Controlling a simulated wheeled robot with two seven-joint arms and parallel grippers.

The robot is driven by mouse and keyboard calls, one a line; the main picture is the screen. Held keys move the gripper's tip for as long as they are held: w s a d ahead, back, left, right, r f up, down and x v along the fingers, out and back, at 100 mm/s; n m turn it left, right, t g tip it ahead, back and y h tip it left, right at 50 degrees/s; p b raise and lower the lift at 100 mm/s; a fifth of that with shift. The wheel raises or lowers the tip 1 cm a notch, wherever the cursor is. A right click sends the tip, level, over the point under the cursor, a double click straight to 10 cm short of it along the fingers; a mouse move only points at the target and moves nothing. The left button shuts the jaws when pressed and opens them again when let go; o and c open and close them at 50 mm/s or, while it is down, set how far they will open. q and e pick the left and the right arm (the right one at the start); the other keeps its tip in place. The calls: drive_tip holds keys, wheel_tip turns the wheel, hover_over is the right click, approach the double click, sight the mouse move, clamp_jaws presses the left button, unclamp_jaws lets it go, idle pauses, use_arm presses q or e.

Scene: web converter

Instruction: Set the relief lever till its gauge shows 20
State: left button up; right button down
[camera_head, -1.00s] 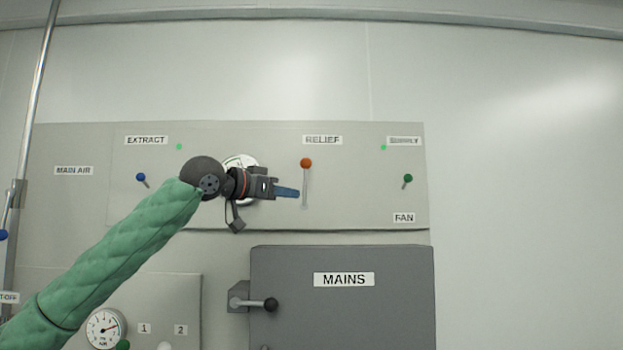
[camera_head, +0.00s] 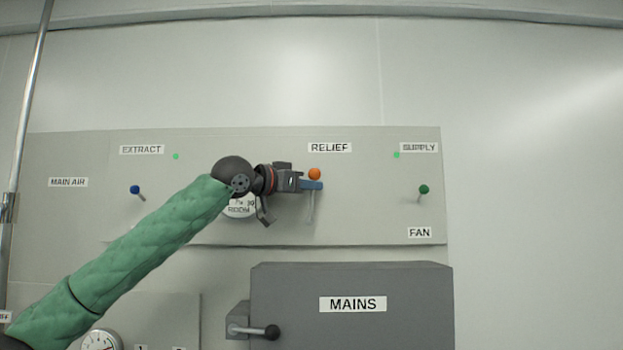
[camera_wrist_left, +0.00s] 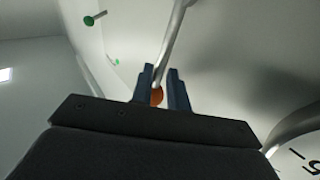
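The relief lever is a pale rod with an orange knob (camera_head: 314,174), under the RELIEF label on the wall panel. Its knob is up and its rod hangs below. My left gripper (camera_head: 312,185) is at the lever, just below the knob. In the left wrist view the blue fingers (camera_wrist_left: 161,78) stand apart, with the rod and orange knob (camera_wrist_left: 157,97) between them; firm contact cannot be seen. The round white gauge (camera_head: 240,209) is left of the lever, partly covered by my gripper; its needle is hidden. Part of its dial shows in the left wrist view (camera_wrist_left: 302,158).
A blue-knobbed lever (camera_head: 135,190) is at left and a green-knobbed one (camera_head: 424,190) at right. Below, the grey MAINS box (camera_head: 352,285) juts out, with a black-knobbed handle (camera_head: 271,332). Another gauge (camera_head: 101,341) is at lower left.

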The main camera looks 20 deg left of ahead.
use_arm(q)
drive_tip(key=shift+w+d, duration=0.2)
drive_tip(key=shift+w, duration=0.15)
drive_tip(key=c, duration=0.3)
clamp_jaws()
